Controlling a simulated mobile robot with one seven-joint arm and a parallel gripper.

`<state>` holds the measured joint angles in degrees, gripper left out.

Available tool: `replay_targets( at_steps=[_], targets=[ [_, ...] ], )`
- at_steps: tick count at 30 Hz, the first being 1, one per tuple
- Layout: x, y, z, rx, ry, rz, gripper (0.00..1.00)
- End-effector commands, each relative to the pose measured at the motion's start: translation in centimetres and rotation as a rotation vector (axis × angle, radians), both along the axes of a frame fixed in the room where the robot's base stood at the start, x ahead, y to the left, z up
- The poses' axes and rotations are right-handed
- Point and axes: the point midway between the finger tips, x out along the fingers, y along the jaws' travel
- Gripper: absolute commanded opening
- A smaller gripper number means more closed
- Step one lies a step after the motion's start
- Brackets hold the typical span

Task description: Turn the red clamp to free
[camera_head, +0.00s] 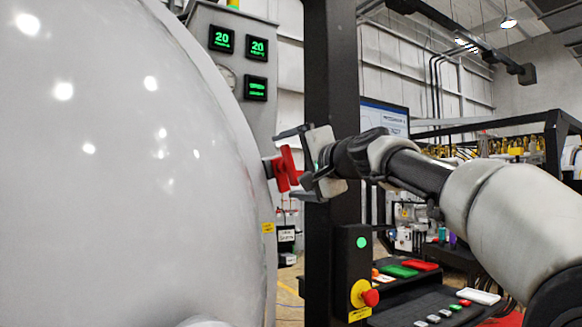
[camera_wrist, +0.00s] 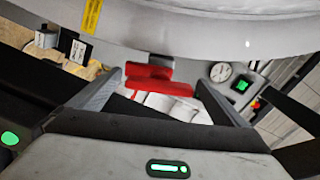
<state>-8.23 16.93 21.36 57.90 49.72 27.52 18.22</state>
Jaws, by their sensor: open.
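The red clamp (camera_head: 286,169) sticks out from the right rim of the large pale furnace door (camera_head: 120,170) in the head view. In the wrist view the red clamp (camera_wrist: 155,82) shows as two red bars, one behind the other, below the door's rim. My gripper (camera_head: 291,162) is right of the clamp, its fingers pointing left toward it. In the wrist view my gripper (camera_wrist: 158,82) is open, with the clamp between and beyond the fingertips. The fingers look apart from the clamp, though the exact gap is hard to tell.
A dark post (camera_head: 332,100) stands behind my gripper. Below my arm is a control panel (camera_head: 420,300) with coloured buttons and a red emergency stop (camera_head: 370,297). A grey cabinet with green displays (camera_head: 222,39) stands behind the door. A round gauge (camera_wrist: 221,72) shows right of the clamp.

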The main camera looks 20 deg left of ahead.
Motion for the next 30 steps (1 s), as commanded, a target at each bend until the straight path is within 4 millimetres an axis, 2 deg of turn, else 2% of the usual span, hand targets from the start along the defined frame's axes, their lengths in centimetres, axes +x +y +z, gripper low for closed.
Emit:
replay_targets(
  at_steps=[4, 8, 21, 25, 30],
  targets=[
    [-0.3, -0.4, -0.1, 0.0, 0.0, -0.001, 0.97],
    [-1.3, -1.8, -0.2, 0.001, -0.002, -0.005, 0.97],
    [-8.3, -9.7, 0.1, -0.001, -0.001, -0.005, 0.97],
    [-9.8, -11.6, 0.1, 0.0, -0.001, -0.004, 0.97],
    [-11.0, -12.9, 0.0, -0.001, 0.0, 0.0, 0.97]
  ],
)
